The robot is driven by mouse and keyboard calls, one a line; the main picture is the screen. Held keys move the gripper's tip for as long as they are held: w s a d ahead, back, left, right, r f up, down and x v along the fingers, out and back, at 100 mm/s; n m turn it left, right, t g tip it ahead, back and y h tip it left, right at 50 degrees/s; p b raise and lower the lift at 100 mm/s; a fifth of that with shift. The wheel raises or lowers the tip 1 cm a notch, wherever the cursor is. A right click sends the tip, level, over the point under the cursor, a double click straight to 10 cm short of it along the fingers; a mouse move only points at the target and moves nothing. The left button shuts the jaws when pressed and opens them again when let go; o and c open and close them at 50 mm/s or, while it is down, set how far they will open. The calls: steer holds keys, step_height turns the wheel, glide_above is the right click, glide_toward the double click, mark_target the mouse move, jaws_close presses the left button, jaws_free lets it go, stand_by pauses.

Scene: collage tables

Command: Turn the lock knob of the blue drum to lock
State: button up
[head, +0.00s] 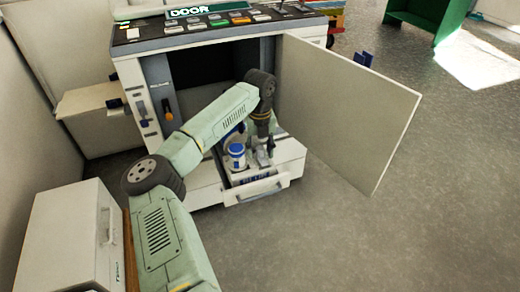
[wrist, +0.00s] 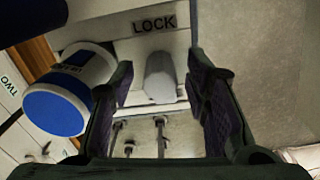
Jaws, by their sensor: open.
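The blue drum (head: 237,155), a white canister with blue bands, sits in the pulled-out lower drawer of the machine. It also shows at the left in the wrist view (wrist: 55,108), beside my left finger. A grey lock knob (wrist: 160,77) stands below a "LOCK" label (wrist: 154,23). My gripper (wrist: 161,80) is open, with one dark finger on each side of the knob. Gaps show between knob and fingers, so it is not clamped. In the head view my gripper (head: 263,153) points down over the drawer, right of the drum; the knob is hard to make out there.
The machine's large door (head: 345,115) stands wide open to the right of my arm. The drawer front with its handle (head: 257,189) juts out over the floor. A white cabinet (head: 70,240) stands at the lower left.

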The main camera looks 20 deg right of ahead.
steer(key=shift+f, duration=0.35)
steer(key=shift+c, duration=0.4)
jaws_close()
